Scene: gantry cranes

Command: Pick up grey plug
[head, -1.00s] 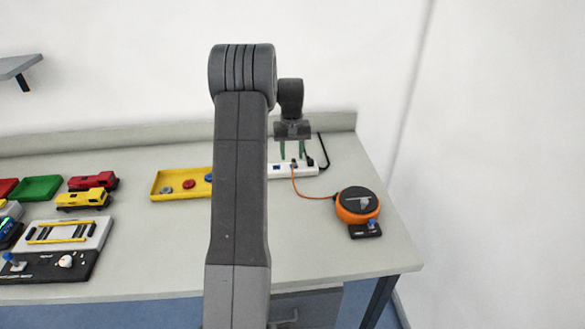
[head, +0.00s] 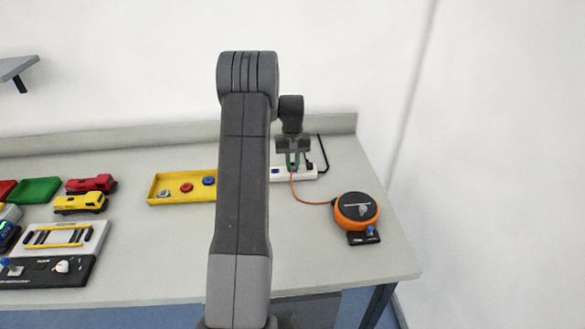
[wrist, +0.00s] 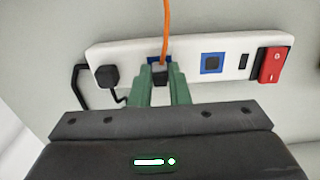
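The grey plug (wrist: 160,73) is at a blue-framed socket of the white power strip (wrist: 215,58), with an orange cable (wrist: 166,30) running from it. My gripper (wrist: 161,78) has its two green fingers on either side of the plug, close against it, and looks shut on it. In the head view my gripper (head: 292,165) points down at the strip near the back of the table. The plug is mostly hidden there by the fingers. I cannot tell whether the plug is fully seated.
A black plug (wrist: 107,76) sits beside the grey one, and a red switch (wrist: 270,65) is at the strip's other end. An orange cable reel (head: 356,210) stands front right. A yellow tray (head: 160,198) with several round pieces lies left.

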